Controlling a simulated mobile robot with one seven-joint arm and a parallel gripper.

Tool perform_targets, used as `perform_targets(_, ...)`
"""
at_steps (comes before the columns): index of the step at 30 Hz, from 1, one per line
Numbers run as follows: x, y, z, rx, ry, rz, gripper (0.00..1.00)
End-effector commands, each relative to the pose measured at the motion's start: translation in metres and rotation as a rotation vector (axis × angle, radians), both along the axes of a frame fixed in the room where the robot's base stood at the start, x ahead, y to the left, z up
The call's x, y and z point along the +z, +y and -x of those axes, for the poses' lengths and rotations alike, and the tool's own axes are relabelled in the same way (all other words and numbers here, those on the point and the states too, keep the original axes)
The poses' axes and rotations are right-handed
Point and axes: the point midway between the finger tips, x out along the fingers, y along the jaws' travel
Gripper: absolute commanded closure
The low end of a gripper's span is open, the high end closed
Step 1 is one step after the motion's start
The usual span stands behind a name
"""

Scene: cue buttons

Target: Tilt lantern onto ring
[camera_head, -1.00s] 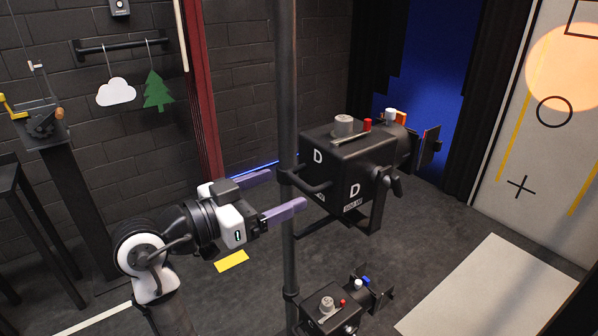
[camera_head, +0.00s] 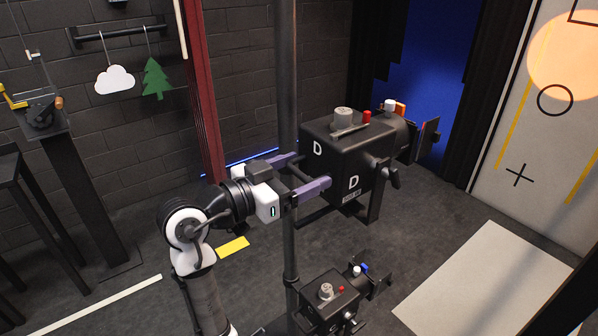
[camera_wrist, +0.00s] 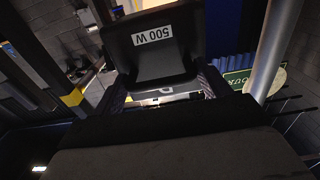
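The upper lantern (camera_head: 335,150) is a black box marked D on a vertical pole. It faces right, toward a pale panel. My gripper (camera_head: 301,174) is at its rear, with its two purple fingers apart beside the rear handle. Whether they touch it is unclear. In the wrist view the lantern's rear (camera_wrist: 155,45) with a "500 W" label sits between the fingers. A black ring (camera_head: 555,100) is drawn on the panel. A warm round light spot (camera_head: 575,62) lies mostly above the ring, and its lower edge crosses the ring.
A second, smaller-looking lantern (camera_head: 330,298) hangs lower on the same pole (camera_head: 289,80). A black cross (camera_head: 519,175) is on the panel. A cloud and a tree hang at the left wall. A stand with a crank (camera_head: 42,115) is at far left.

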Motion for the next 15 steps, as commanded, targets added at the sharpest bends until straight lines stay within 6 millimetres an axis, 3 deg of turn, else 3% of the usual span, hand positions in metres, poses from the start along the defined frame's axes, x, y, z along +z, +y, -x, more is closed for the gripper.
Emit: perform_targets(15,0.021,-0.001,-0.001,0.002,-0.005,0.004,0.65)
